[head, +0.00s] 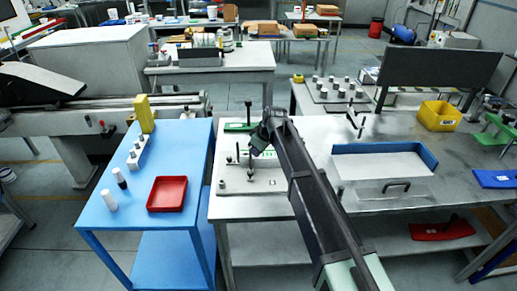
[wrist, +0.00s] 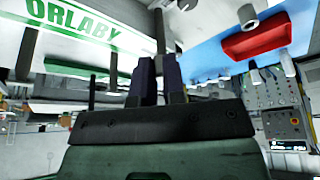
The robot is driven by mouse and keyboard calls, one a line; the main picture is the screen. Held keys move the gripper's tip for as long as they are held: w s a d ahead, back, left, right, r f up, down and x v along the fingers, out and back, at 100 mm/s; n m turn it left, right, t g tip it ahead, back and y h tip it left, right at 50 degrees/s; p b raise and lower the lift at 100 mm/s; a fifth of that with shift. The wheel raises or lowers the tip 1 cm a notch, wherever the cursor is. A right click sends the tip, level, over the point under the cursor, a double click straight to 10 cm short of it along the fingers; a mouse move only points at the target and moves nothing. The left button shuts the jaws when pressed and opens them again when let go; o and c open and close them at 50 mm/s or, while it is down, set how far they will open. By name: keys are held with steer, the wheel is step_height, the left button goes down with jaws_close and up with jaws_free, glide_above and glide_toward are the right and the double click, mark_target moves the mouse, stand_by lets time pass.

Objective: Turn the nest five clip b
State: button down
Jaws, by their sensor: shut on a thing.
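My gripper (head: 256,149) is over the white plate on the middle table, its arm reaching in from the front right. In the wrist view my gripper's two dark fingers (wrist: 160,80) are close together around a thin dark upright piece (wrist: 160,35), which looks like a clip's handle. The fingers hide its lower part. The white plate (head: 262,187) carries a small letter that looks like B near its front right. A short dark clip post (head: 250,175) stands on it just below my gripper. Which clip is nest five's cannot be told.
A blue table (head: 135,210) at left holds a red tray (head: 167,194) and white-capped pieces. A blue-edged tray (head: 385,163) and yellow bin (head: 439,116) stand at right.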

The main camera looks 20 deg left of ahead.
steer(key=m+t+h, duration=0.1)
steer(key=m, duration=0.2)
steer(key=s+a+m+t+h, duration=0.1)
steer(key=m, duration=0.3)
steer(key=s+a+m+t+h, duration=0.1)
steer(key=m, duration=0.3)
steer(key=shift+s, duration=0.1)
steer(key=shift+m, duration=0.3)
steer(key=c, duration=1.2)
jaws_free()
steer(key=shift+a, duration=0.1)
